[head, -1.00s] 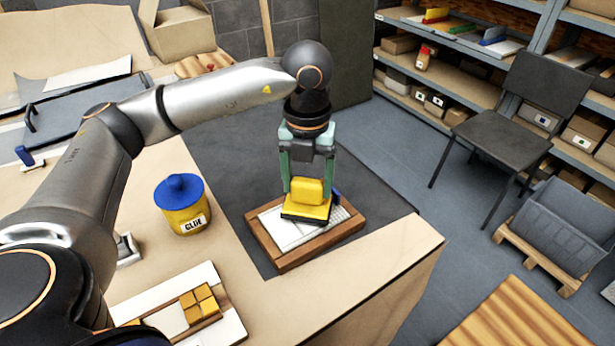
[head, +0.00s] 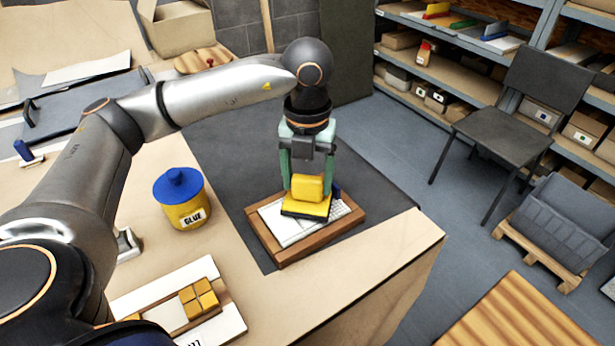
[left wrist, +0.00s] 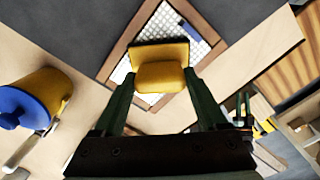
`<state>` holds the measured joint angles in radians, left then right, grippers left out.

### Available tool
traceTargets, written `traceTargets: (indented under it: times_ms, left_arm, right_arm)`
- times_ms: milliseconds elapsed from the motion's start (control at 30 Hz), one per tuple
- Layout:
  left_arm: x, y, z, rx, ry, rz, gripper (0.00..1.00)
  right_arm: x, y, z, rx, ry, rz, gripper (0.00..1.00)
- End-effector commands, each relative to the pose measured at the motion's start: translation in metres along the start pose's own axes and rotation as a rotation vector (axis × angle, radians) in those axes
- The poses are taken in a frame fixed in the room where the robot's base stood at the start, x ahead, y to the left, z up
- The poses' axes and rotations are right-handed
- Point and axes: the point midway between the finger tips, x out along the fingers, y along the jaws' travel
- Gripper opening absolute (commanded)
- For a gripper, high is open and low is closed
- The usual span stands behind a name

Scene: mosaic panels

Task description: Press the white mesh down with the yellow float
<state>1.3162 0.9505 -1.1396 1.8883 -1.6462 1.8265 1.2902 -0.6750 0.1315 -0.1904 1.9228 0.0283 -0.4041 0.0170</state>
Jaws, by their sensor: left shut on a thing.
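My left gripper (head: 307,180) is shut on the yellow float (head: 308,187), which has a yellow block handle and a flat base with a dark underside. The float is over the white mesh (head: 286,228) inside a brown wooden frame (head: 296,256). Whether it touches the mesh is hard to tell. In the left wrist view the float (left wrist: 160,75) sits between the fingers, with the mesh (left wrist: 200,38) showing around it. A small dark blue thing (head: 336,192) is behind the float at the frame's right side. My right gripper is not in view.
A yellow glue pot (head: 183,212) with a blue lid stands left of the frame. A white tray (head: 205,275) with yellow tiles lies at the front left. The dark mat (head: 230,160) around the frame is mostly clear. The table's right edge is close.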

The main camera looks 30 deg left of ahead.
Motion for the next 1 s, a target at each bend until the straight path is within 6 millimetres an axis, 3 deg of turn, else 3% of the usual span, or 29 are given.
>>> traceTargets:
  times_ms: [1000]
  left_arm:
    - [0.0091, -0.0003, -0.0001, 0.000, 0.000, -0.001, 0.30]
  right_arm:
    - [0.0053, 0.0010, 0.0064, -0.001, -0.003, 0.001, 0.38]
